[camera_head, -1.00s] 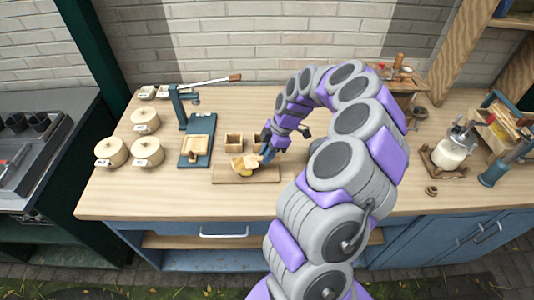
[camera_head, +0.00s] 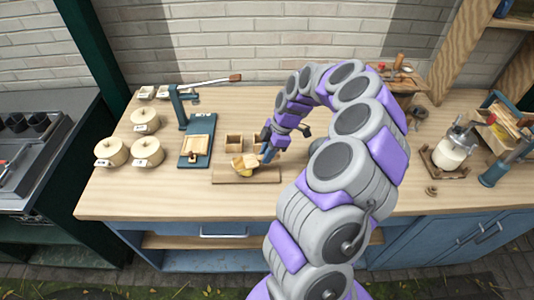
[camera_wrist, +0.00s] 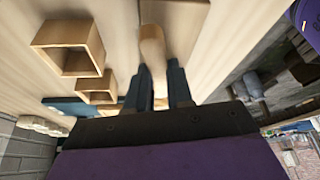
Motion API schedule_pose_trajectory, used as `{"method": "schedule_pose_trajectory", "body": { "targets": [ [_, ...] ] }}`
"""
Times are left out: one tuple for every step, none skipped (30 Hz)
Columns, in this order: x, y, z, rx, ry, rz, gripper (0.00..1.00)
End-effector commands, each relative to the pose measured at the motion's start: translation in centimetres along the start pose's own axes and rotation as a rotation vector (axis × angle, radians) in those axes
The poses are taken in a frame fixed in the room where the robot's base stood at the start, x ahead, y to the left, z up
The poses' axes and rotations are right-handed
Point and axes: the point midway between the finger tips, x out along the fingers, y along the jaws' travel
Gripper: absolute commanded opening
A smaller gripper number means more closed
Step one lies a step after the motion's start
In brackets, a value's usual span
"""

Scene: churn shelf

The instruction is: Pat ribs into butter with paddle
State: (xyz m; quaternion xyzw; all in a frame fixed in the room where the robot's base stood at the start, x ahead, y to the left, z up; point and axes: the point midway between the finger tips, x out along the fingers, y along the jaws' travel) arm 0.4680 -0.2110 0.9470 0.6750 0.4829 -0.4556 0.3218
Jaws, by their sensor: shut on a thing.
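My gripper (camera_head: 267,154) is above the right part of a wooden board (camera_head: 222,175) at the middle front of the bench. It is shut on the wooden paddle (camera_head: 244,160), which points left over the board. In the wrist view the paddle's handle (camera_wrist: 152,50) shows between the two dark fingers (camera_wrist: 160,85). The yellow butter (camera_head: 246,171) lies on the board under the paddle, which partly hides it. I cannot tell whether the paddle touches the butter, nor whether it has ribs. The butter cannot be made out in the wrist view.
Small open wooden boxes (camera_head: 234,142) stand just behind the board. A blue press (camera_head: 196,150) with a lever stands left, beside lidded cream pots (camera_head: 110,152). Bare bench lies in front of the board.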

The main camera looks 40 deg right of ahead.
Motion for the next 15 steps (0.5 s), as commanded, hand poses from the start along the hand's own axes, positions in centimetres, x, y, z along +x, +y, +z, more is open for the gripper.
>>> {"method": "schedule_pose_trajectory", "body": {
  "targets": [
    [-0.4, 0.0, -0.2, 0.000, 0.000, 0.001, 0.00],
    [-0.7, 0.0, -0.3, 0.000, 0.000, 0.002, 0.00],
    [-0.9, 0.0, -0.4, 0.000, 0.000, 0.002, 0.00],
    [-1.1, 0.0, -0.5, 0.000, 0.000, 0.002, 0.00],
    [-1.4, 0.0, -0.6, 0.000, 0.001, 0.002, 0.00],
    [-1.6, 0.0, -0.7, 0.000, 0.001, 0.003, 0.00],
    [-1.8, 0.0, -0.8, 0.000, 0.001, 0.003, 0.00],
    [-2.0, 0.0, -0.8, 0.001, 0.001, 0.004, 0.00],
    [-2.3, 0.1, -1.0, 0.000, 0.001, 0.005, 0.00],
    [-2.5, 0.1, -1.0, 0.000, 0.001, 0.005, 0.00],
    [-2.7, 0.1, -1.1, 0.000, 0.001, 0.006, 0.00],
    [-3.0, 0.1, -1.2, 0.000, 0.001, 0.006, 0.00],
    [-3.2, 0.1, -1.3, 0.000, 0.001, 0.006, 0.00],
    [-3.5, 0.1, -1.4, 0.000, 0.001, 0.007, 0.00],
    [-3.7, 0.1, -1.5, 0.000, 0.001, 0.007, 0.00]
  ]
}}
